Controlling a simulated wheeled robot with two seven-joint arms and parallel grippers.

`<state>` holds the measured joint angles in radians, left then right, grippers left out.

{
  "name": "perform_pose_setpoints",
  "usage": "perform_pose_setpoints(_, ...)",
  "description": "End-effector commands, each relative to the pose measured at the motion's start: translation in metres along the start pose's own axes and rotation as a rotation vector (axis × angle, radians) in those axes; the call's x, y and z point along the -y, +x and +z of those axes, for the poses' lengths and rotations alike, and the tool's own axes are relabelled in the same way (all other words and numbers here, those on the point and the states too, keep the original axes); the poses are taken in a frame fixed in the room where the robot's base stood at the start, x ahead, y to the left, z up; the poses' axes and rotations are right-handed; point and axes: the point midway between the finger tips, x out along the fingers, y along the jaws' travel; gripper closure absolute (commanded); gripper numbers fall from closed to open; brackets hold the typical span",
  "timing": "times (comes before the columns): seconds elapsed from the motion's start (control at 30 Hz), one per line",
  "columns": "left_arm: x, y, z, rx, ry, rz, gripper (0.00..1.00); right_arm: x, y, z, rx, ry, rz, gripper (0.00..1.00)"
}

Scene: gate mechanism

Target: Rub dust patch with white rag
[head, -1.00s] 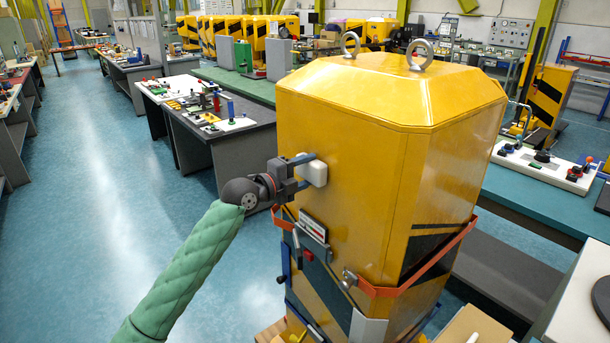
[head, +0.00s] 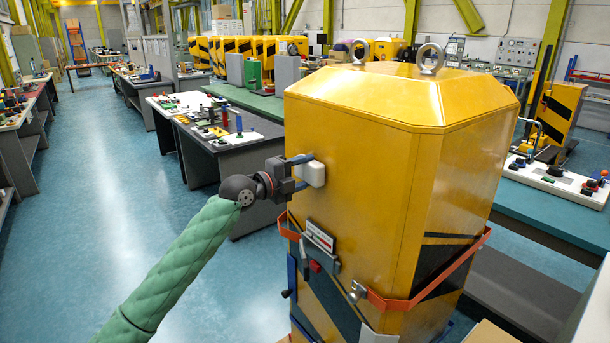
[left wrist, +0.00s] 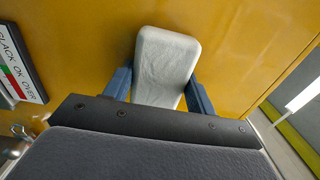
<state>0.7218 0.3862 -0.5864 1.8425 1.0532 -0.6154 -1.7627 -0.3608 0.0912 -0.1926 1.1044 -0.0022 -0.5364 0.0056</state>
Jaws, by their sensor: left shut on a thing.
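The white rag (head: 313,173) is a small pale block pressed against or very close to the side of the yellow cabinet (head: 345,130). It also shows in the left wrist view (left wrist: 165,62), flat towards the yellow panel. My left gripper (head: 303,171) is shut on it, with a blue-grey finger on each side. In the left wrist view the gripper (left wrist: 160,92) has the rag between its fingers. I cannot make out a dust patch; the rag may cover it. My right gripper is not in view.
An orange band (head: 410,297) runs around the cabinet below the rag. A labelled plate (head: 320,236) sits just under it. Two lifting rings stand on top. A grey bench (head: 232,150) with parts is behind on the left. The blue-green floor at left is clear.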

Motion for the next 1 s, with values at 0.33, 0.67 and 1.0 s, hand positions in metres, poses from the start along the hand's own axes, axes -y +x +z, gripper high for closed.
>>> perform_pose_setpoints(0.33,-0.002,-0.021,0.000,0.001,0.002,0.000,0.62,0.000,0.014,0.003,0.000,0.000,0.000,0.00)
perform_pose_setpoints(0.67,-0.003,-0.048,0.001,0.001,0.003,0.000,0.62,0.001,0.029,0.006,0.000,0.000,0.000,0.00)
perform_pose_setpoints(1.0,0.000,-0.060,0.000,0.000,-0.001,0.000,0.62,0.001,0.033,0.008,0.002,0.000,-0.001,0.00)
